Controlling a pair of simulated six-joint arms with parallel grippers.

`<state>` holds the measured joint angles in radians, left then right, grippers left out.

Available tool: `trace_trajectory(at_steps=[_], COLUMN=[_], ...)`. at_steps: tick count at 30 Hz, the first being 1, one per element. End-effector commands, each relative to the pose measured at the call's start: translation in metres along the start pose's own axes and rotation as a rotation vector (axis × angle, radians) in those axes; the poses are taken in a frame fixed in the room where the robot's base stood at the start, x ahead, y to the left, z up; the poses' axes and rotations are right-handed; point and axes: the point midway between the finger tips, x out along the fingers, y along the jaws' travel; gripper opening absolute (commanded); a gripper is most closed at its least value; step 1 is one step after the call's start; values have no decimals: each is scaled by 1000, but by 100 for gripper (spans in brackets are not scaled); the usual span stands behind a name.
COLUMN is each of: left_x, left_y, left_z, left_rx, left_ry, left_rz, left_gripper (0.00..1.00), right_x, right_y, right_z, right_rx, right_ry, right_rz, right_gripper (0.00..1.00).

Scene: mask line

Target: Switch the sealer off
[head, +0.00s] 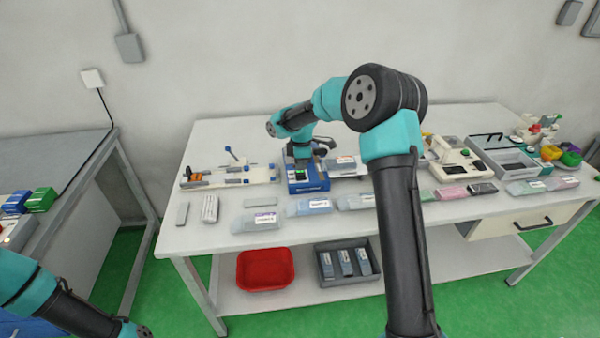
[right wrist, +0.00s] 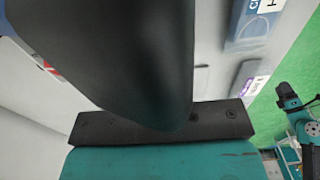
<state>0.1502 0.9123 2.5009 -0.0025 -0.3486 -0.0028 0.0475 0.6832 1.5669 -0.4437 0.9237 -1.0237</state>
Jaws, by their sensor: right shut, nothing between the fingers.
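The blue machine on the table, which I take to be the sealer (head: 308,186), stands left of the table's middle with a small green-lit patch (head: 299,174) on its top. My right gripper (head: 299,158) is right above it, pointing down, shut and empty. The arm and gripper hide part of the machine's back, and I cannot tell whether the fingers touch it. In the right wrist view, my own dark gripper part fills the middle and hides the machine. My left arm comes in at the bottom left, and its gripper is outside the head view.
Several labelled pouches (head: 308,207) lie along the table's front. A wooden-and-white fixture (head: 232,175) is to the left, and a cream machine (head: 455,158) to the right. A red bin (head: 265,282) and a grey crate (head: 327,270) sit on the lower shelf.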

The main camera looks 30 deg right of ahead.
Motion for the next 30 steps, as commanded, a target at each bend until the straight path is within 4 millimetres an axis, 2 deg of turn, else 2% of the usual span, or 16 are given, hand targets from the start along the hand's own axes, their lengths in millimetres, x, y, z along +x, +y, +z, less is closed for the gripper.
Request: trace_trajectory(at_steps=[30], left_x=[0], left_y=[0], left_z=[0], left_rx=[0], left_ry=[0], left_rz=[0], left_gripper=[84], right_x=[7], right_y=[0], right_z=[0], right_rx=[0], right_ry=[0], right_rz=[0], right_gripper=[0])
